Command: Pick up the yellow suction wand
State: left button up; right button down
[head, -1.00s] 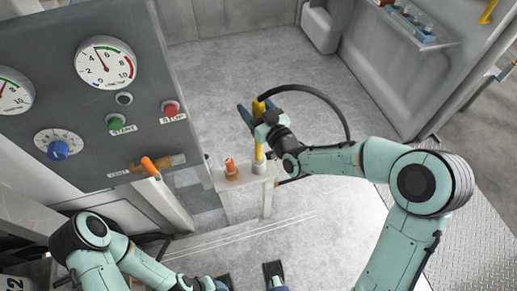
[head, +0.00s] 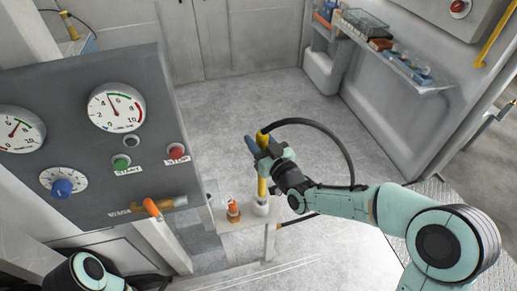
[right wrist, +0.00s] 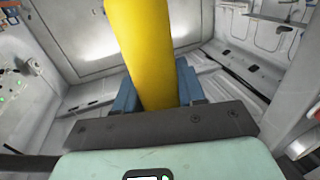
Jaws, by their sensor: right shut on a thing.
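The yellow suction wand (head: 262,187) stands upright at the small stand (head: 240,221), its lower end at a pale round holder (head: 261,207). A black hose runs from its top in an arc to the right. My right gripper (head: 257,148) is shut on the wand's upper part, below the hose. In the right wrist view the thick yellow wand (right wrist: 142,50) passes between the blue fingers (right wrist: 155,92). The wand's lower tip is hidden. My left gripper is out of view; only part of the left arm shows at the bottom left.
A grey control panel (head: 100,179) with gauges, buttons and an orange-handled valve fills the left. An orange fitting (head: 233,211) stands on the stand, left of the wand. A wall shelf (head: 393,62) holds small items at the upper right. The floor behind the wand is clear.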

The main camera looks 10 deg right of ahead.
notch_tip(320, 180, up, 16)
jog(key=p, duration=0.1)
dwell(0.4)
